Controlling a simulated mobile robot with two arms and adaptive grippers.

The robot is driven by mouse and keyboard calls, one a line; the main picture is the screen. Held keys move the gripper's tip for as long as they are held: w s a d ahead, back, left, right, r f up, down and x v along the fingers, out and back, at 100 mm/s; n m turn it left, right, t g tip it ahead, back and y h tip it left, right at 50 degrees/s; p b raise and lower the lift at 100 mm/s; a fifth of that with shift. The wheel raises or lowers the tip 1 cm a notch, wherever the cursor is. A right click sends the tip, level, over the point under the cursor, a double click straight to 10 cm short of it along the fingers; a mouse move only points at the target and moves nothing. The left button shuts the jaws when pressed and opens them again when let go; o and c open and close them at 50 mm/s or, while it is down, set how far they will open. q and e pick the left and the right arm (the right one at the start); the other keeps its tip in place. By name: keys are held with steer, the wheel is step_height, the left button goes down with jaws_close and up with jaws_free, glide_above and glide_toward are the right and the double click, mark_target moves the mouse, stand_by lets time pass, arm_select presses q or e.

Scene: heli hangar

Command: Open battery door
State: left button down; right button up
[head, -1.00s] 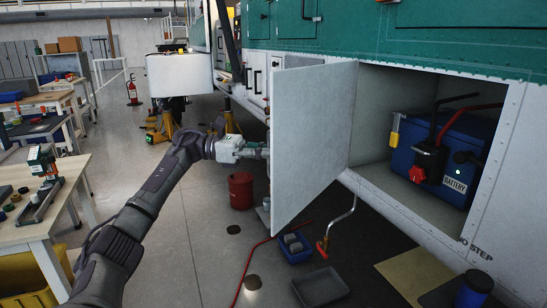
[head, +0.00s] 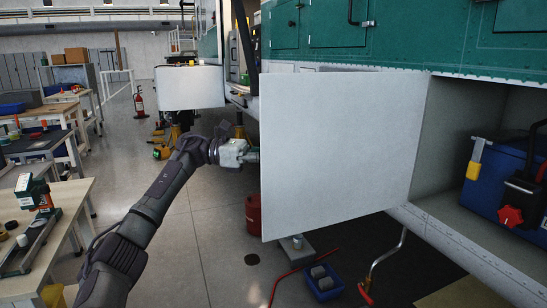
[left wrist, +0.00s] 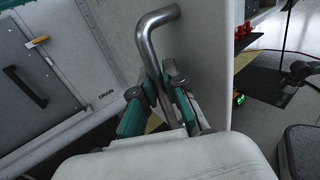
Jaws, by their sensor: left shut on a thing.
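The battery door (head: 335,150) is a pale grey panel standing open, hinged on its right side at the compartment edge, with its broad inner face towards me. My left gripper (head: 252,155) is at the door's left edge, its fingertips hidden behind the panel. In the left wrist view, my left gripper (left wrist: 162,88) is shut on a bent metal handle (left wrist: 150,38) fixed to the door's outer face (left wrist: 205,50). The blue battery (head: 489,187) sits in the open compartment, partly cut off by the frame. My right gripper is not in view.
Below the door are a blue bin (head: 324,284), a red hose (head: 285,281) and a crank (head: 388,262). A red can (head: 253,214) stands behind the door's lower left.

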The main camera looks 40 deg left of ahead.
arm_select(q)
steer(key=shift+f, duration=0.1)
steer(key=c, duration=1.2)
jaws_free()
steer(key=shift+a, duration=0.1)
steer(key=v, duration=1.2)
